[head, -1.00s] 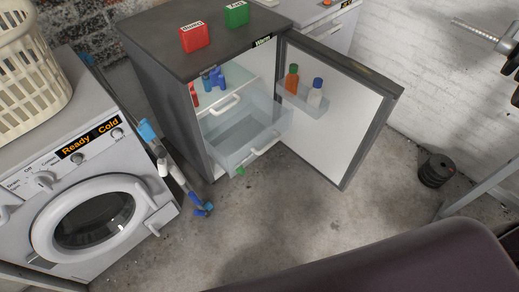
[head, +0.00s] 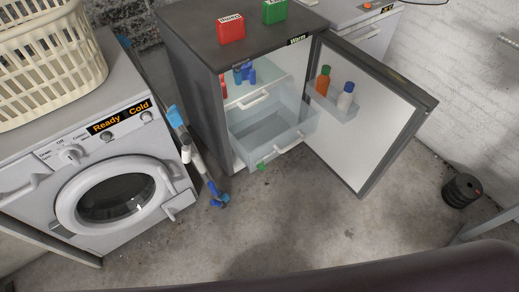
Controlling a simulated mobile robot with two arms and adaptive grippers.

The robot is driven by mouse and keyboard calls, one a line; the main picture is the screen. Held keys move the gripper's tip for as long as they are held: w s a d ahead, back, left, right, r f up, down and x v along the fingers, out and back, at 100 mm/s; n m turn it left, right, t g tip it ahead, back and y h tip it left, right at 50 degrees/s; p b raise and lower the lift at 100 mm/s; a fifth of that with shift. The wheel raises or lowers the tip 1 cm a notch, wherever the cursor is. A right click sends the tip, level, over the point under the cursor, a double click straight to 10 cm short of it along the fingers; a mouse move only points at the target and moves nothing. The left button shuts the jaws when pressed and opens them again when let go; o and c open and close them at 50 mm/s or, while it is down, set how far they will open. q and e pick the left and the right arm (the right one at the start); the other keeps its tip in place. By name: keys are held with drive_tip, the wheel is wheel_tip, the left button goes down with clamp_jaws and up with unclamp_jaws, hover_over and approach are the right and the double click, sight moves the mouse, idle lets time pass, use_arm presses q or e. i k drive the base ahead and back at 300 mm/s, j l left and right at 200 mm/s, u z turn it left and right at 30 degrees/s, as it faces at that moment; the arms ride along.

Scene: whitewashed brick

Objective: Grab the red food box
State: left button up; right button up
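The red food box (head: 231,28) stands upright on top of the small dark fridge (head: 193,60), near its front edge. It has a white label with dark lettering that is too small to read surely. A green box (head: 274,12) with a similar label stands to its right on the same top, apart from it. Neither of my grippers shows in the head view.
The fridge door (head: 370,115) is open to the right and a clear drawer (head: 270,135) is pulled out. A washing machine (head: 118,190) bearing a cream basket (head: 50,60) stands left. A dark weight (head: 461,190) lies right. Floor before the fridge is clear.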

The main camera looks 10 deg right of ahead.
sight(229, 29)
drive_tip(key=i+l+u, duration=0.15)
drive_tip(key=i+l, duration=0.2)
drive_tip(key=i+l+u, duration=0.1)
drive_tip(key=i+l, duration=0.2)
drive_tip(key=l, duration=0.35)
